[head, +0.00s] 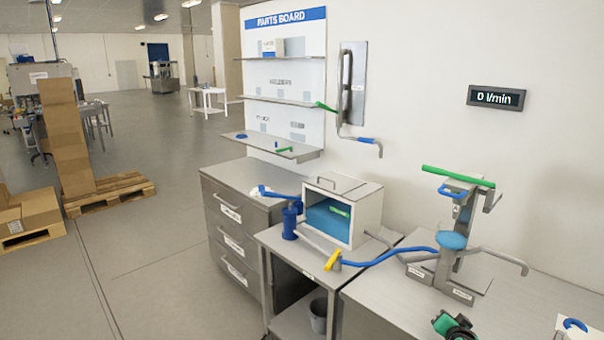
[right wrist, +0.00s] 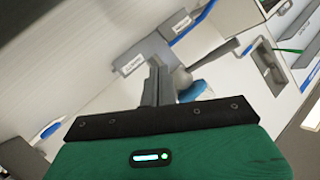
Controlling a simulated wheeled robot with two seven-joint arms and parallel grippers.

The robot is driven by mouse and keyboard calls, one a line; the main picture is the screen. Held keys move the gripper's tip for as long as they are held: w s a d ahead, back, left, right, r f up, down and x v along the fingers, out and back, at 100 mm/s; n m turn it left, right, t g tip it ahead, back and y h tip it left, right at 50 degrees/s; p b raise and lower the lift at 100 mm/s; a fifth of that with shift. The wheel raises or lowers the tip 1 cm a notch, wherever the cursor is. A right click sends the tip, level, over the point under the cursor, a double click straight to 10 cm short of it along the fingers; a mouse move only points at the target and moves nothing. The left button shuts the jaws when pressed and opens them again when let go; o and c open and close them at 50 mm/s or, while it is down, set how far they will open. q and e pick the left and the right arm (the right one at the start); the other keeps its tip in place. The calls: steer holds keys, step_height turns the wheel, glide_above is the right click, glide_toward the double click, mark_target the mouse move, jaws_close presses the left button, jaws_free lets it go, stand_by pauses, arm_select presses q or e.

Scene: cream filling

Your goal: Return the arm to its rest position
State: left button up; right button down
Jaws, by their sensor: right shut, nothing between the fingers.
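My right gripper (head: 456,326), green and black, shows at the bottom edge of the head view, over the front of the right-hand table. Its fingers are shut and empty in the right wrist view (right wrist: 157,84). In the head view a grey filling stand (head: 447,250) with a round blue part and a green bar on top stands behind it on the table. The gripper looks apart from the stand. The stand's labelled base shows beyond the fingers in the right wrist view (right wrist: 145,55). My left gripper is not in view.
A blue hose (head: 390,255) runs from the stand to a yellow-ended fitting (head: 333,261). A white box (head: 343,205) with a blue inside stands on the cart to the left. A white item with a blue part (head: 574,326) lies at the bottom right. The table's front left is bare.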

steer(key=s+a+f+n+g+y, duration=0.1)
steer(key=s+a+f+n+g, duration=0.15)
steer(key=s, duration=0.55)
steer(key=s+a+f+n+g+y, duration=0.15)
steer(key=s+a, duration=0.25)
steer(key=s, duration=0.4)
steer(key=s+a+f+n+g, duration=0.1)
steer(key=s+a+f+n, duration=0.2)
steer(key=s, duration=0.5)
steer(key=s+a+r+n+g, duration=0.1)
steer(key=s+a+n+g, duration=0.2)
steer(key=s, duration=0.8)
steer(key=s+a+r+n+g, duration=0.15)
steer(key=s+a, duration=0.45)
steer(key=s, duration=0.6)
step_height(320, 180, down, 29)
steer(key=g, duration=0.2)
steer(key=s+d+f, duration=0.2)
steer(key=s+f, duration=0.7)
steer(key=f, duration=0.1)
steer(key=s+d+f+g, duration=0.1)
steer(key=s+d+f, duration=0.1)
steer(key=s+f, duration=0.7)
step_height(320, 180, down, 2)
steer(key=shift+s+f+y, duration=0.25)
steer(key=shift+s+y, duration=0.1)
steer(key=shift+s, duration=0.05)
